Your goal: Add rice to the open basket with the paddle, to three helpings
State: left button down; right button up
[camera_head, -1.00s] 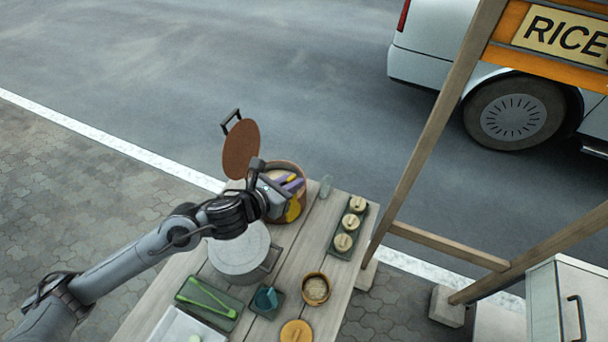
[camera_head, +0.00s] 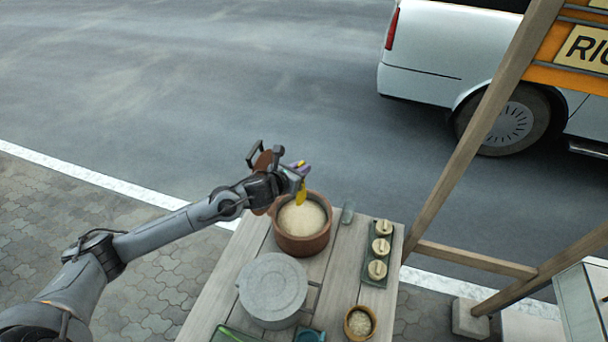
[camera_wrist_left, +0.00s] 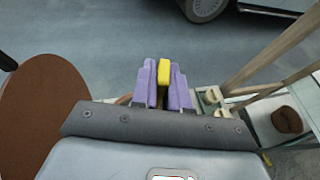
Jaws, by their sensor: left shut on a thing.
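My left gripper (camera_head: 299,172) is above the far side of the brown pot (camera_head: 301,243). It is shut on the yellow paddle (camera_head: 301,194), which points down toward the rice (camera_head: 301,216) in the pot. In the left wrist view the paddle's yellow handle (camera_wrist_left: 163,72) sits between the purple fingers. The open basket (camera_head: 360,322), small and round, stands near the bottom of the head view with some rice inside; I cannot tell how many helpings. My right gripper is not in view.
The pot's brown lid (camera_wrist_left: 42,112) stands up beside the gripper. A grey round lidded vessel (camera_head: 272,289) is nearer on the table. A wooden post (camera_head: 480,135) rises at right.

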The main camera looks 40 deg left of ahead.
aim_at(298, 198)
pick_arm(q)
jog(key=shift+d+f+b, duration=0.15)
jog(key=shift+f+b, duration=0.15)
jog(key=shift+f, duration=0.25)
jog(key=shift+f+b, duration=0.5)
jog(key=shift+f, duration=0.25)
notch_tip(298, 198, down, 9)
jog(key=b, duration=0.7)
jog(key=shift+r+b, duration=0.1)
jog(key=shift+b, duration=0.3)
jog(key=shift+f+b, duration=0.75)
jog(key=shift+f, duration=0.1)
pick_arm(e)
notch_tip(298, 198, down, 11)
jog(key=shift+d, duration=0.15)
pick_arm(q)
jog(key=shift+r, duration=0.2)
